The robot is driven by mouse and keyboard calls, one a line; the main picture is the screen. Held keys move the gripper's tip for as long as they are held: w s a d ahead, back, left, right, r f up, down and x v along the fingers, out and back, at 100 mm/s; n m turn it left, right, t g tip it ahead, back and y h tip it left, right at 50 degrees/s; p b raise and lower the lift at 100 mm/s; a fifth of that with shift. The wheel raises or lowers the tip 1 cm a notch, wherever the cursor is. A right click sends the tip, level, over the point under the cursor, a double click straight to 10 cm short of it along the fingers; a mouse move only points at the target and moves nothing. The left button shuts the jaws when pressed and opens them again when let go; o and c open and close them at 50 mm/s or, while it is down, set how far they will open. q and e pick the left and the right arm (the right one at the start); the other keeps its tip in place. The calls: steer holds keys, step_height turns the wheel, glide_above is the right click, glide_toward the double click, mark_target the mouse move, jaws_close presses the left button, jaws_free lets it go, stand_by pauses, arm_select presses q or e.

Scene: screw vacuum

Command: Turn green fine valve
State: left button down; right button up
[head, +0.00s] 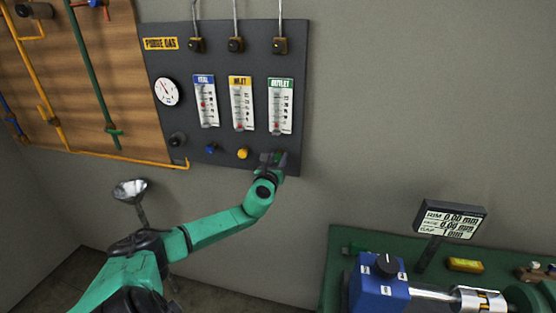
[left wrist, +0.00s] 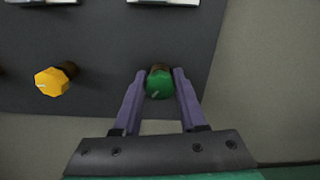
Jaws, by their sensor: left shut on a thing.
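The green fine valve is a round green knob (left wrist: 158,85) low on the dark purge gas panel (head: 222,60). In the left wrist view it sits between the two purple fingers of my left gripper (left wrist: 160,76), which is shut on it, one finger on each side. A short pale mark shows on the knob's face. In the head view my left gripper (head: 274,161) is at the panel's lower right corner, below the outlet flow meter (head: 281,105), and mostly hides the green knob. My right gripper is out of view.
A yellow knob (head: 242,153), a blue knob (head: 210,148) and a black knob (head: 178,139) stand in a row to the left on the panel. A gauge (head: 167,91) is above them. A green bench (head: 335,262) with a blue device (head: 378,290) is at the lower right.

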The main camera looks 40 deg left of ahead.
arm_select(q)
steer(key=n+b, duration=0.2)
steer(key=n, duration=0.2)
steer(key=shift+f+n+b, duration=0.15)
steer(key=shift+n+b, duration=0.15)
steer(key=shift+b, duration=0.05)
steer(key=n+b, duration=0.1)
steer(key=n, duration=0.3)
steer(key=shift+n+b, duration=0.4)
steer(key=shift+c, duration=2.3)
jaws_free()
steer(key=b+v, duration=0.2)
steer(key=v, duration=1.2)
steer(key=shift+s+r, duration=0.2)
steer(key=shift+s, duration=0.05)
